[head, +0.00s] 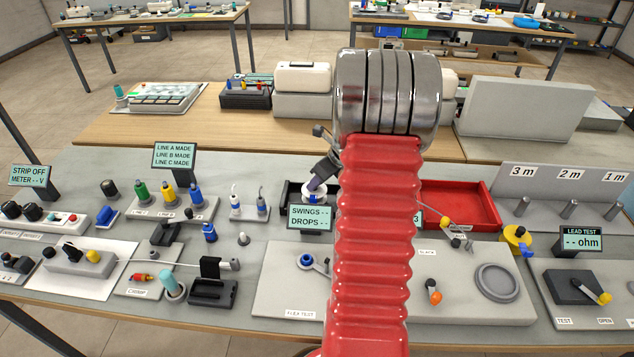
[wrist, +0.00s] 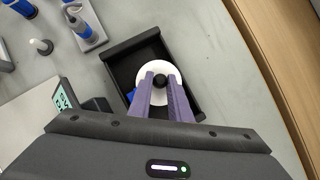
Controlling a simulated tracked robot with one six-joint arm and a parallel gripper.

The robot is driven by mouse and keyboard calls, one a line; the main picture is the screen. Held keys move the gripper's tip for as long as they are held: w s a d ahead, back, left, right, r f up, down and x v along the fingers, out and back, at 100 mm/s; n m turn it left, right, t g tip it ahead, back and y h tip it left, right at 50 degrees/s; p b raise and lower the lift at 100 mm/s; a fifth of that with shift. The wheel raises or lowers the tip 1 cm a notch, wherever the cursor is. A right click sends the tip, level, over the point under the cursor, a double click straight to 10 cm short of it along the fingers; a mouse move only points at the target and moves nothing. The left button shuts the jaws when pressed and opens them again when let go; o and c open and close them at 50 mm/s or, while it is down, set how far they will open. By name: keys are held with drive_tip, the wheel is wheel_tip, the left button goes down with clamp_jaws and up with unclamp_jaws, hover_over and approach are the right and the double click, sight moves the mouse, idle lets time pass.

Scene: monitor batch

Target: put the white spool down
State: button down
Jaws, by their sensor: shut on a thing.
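The white spool (wrist: 160,66) is a white disc with a dark centre in the wrist view. My gripper (wrist: 161,80) has purple fingers shut on the spool at its centre. The spool appears within the outline of a small black tray (wrist: 123,68); whether it touches the tray floor I cannot tell. In the head view my gripper (head: 318,186) points down at the black tray (head: 286,192), left of my red arm. A display sign hides the tray's front. A bit of blue (wrist: 131,95) shows beside the spool, partly hidden by a finger.
The "SWINGS DROPS" sign (head: 311,217) stands close in front of the black tray. A red tray (head: 470,203) lies to the right, and blue and grey connectors (head: 249,205) stand to the left. Bare grey bench (wrist: 215,50) lies beside the black tray in the wrist view.

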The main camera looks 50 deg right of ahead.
drive_tip(key=shift+f, duration=0.15)
drive_tip(key=c, duration=1.6)
unclamp_jaws()
drive_tip(key=shift+c, duration=0.2)
drive_tip(key=v, duration=1.2)
drive_tip(key=shift+a, duration=0.1)
